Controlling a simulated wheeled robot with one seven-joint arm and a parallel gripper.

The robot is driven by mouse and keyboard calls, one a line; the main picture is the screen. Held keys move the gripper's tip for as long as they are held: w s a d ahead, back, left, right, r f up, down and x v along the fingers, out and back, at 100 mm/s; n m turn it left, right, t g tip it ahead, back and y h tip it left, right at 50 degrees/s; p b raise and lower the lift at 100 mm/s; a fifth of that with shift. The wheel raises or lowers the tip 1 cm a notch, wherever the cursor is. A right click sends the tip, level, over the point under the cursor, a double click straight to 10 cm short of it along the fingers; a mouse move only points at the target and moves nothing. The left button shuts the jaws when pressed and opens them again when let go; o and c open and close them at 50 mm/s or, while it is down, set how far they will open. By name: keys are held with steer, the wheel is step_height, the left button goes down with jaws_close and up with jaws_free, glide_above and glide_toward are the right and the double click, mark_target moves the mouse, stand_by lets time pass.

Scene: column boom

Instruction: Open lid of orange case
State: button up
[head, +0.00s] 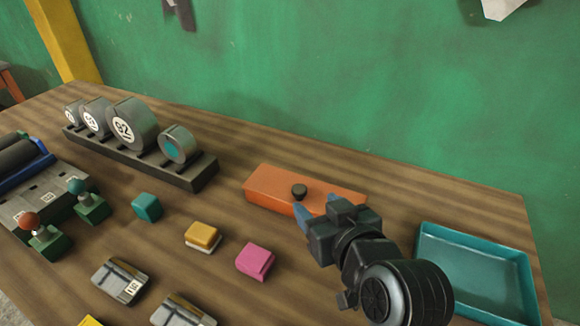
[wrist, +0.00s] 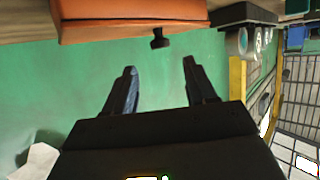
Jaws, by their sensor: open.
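The orange case (head: 270,186) lies on the wooden table with its lid down. A dark round knob (head: 299,191) stands on the lid. My gripper (head: 318,208) is at the case's front right in the head view, and it covers part of the case there. In the wrist view the case (wrist: 130,18) appears at the top with its knob (wrist: 160,40) pointing down. The fingers of my gripper (wrist: 158,75) are spread and empty, with the knob ahead of the gap between them, apart from both.
A teal tray (head: 470,285) is at the right. A dark rack (head: 150,160) with several grey rolls stands at the back left. A pink block (head: 255,262), a yellow block (head: 203,236) and a teal cube (head: 147,207) lie left of my arm. A green wall is behind.

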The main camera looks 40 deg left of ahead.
mark_target(300, 189)
steer(key=shift+p+x, duration=0.3)
steer(key=shift+x, duration=3.7)
steer(key=shift+a+r, duration=0.1)
jaws_close()
